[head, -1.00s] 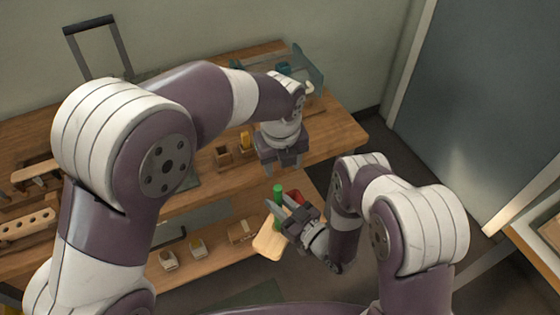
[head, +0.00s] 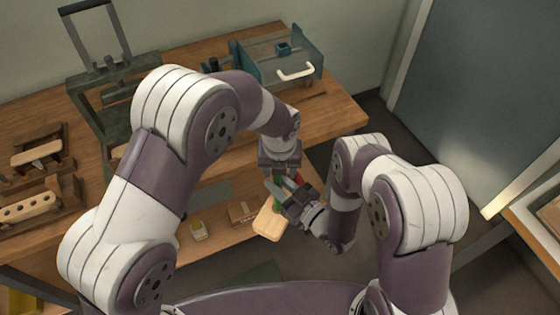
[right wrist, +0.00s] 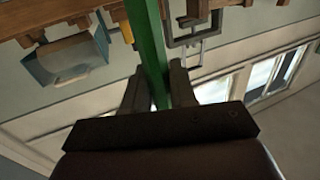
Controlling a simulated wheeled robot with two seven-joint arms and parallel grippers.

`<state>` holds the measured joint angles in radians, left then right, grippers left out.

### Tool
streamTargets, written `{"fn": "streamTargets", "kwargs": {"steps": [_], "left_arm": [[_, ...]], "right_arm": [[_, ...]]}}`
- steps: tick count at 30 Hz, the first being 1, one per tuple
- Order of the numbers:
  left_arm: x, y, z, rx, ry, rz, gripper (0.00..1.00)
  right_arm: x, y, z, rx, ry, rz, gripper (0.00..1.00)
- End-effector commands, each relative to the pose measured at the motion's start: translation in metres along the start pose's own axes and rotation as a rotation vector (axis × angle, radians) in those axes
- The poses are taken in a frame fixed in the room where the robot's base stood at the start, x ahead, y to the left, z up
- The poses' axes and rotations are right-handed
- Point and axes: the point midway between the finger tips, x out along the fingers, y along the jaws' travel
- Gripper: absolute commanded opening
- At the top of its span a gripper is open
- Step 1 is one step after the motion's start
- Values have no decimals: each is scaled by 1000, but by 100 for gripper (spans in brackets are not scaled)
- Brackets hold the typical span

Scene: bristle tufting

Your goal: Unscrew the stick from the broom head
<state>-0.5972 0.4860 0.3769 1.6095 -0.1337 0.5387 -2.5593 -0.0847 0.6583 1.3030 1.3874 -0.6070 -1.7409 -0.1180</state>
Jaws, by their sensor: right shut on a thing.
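The green stick (head: 277,205) shows in small part in the head view, between my grippers. A pale wooden piece (head: 267,224), which looks like the broom head, is at its lower end. My right gripper (head: 280,187) is shut on the stick; in the right wrist view the long green stick (right wrist: 149,45) runs up between its fingers. My left gripper (head: 280,168) is right above the right one, at the stick's upper end. Its fingertips are partly hidden, so I cannot tell whether it is open or touches the stick.
A wooden workbench (head: 335,112) stands behind, with a clear teal-sided box (head: 285,62) with a white handle, a dark green frame (head: 100,115) and a wooden rack (head: 40,185) on it. A red thing (head: 298,177) shows beside my right gripper.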

Motion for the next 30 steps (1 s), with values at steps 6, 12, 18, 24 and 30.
{"fn": "streamTargets", "kwargs": {"steps": [6,12,18,24,30], "left_arm": [[0,0,0,0,0,0,43],[0,-1,0,0,-1,-1,0],[-1,-2,0,-57,-2,5,0],[-2,-2,2,-337,-4,45,0],[-2,-3,2,-336,-6,42,0]], "right_arm": [[0,0,-1,-1,2,0,0],[1,0,-1,-1,2,-2,0],[1,-1,-1,-3,3,-6,0],[2,-1,-2,-4,5,-8,0],[2,-2,-2,-4,6,-10,0]]}}
